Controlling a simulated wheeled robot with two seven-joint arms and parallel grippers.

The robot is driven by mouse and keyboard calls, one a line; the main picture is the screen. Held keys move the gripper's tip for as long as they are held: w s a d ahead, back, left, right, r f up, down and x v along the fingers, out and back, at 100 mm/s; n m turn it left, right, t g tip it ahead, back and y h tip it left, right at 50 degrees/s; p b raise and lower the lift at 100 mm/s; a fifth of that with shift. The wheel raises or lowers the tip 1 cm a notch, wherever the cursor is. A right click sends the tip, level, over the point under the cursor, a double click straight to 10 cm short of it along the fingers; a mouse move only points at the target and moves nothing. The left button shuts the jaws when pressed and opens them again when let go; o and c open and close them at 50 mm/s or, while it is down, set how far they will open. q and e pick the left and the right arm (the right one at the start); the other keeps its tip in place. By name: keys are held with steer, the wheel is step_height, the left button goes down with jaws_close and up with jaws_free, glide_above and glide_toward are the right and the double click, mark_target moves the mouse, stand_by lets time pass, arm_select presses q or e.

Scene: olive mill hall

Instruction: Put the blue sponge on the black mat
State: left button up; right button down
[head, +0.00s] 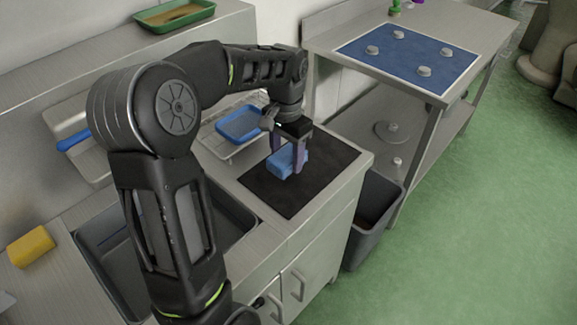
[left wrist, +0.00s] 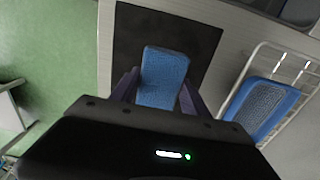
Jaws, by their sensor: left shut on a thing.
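The blue sponge (head: 281,163) is held between the fingers of my left gripper (head: 288,165), over the black mat (head: 312,190). In the left wrist view the sponge (left wrist: 163,75) sits between the two fingers, with the black mat (left wrist: 130,40) behind it. My left gripper (left wrist: 158,95) is shut on the sponge and points down. I cannot tell whether the sponge's underside touches the mat. My right gripper is not in view.
A blue tray-like item (head: 240,123) on a white wire rack (head: 218,146) lies behind the mat. A sink (head: 105,245) and a yellow sponge (head: 31,246) are at left. A grey bin (head: 372,215) stands below right. A side table bears a blue board (head: 400,75).

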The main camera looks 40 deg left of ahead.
mark_target(287, 155)
arm_select(q)
steer(key=shift+f, duration=0.3)
steer(key=shift+f, duration=1.85)
steer(key=shift+f, duration=0.1)
steer(key=o, duration=1.3)
step_height(287, 155, up, 12)
steer(key=shift+r, duration=0.15)
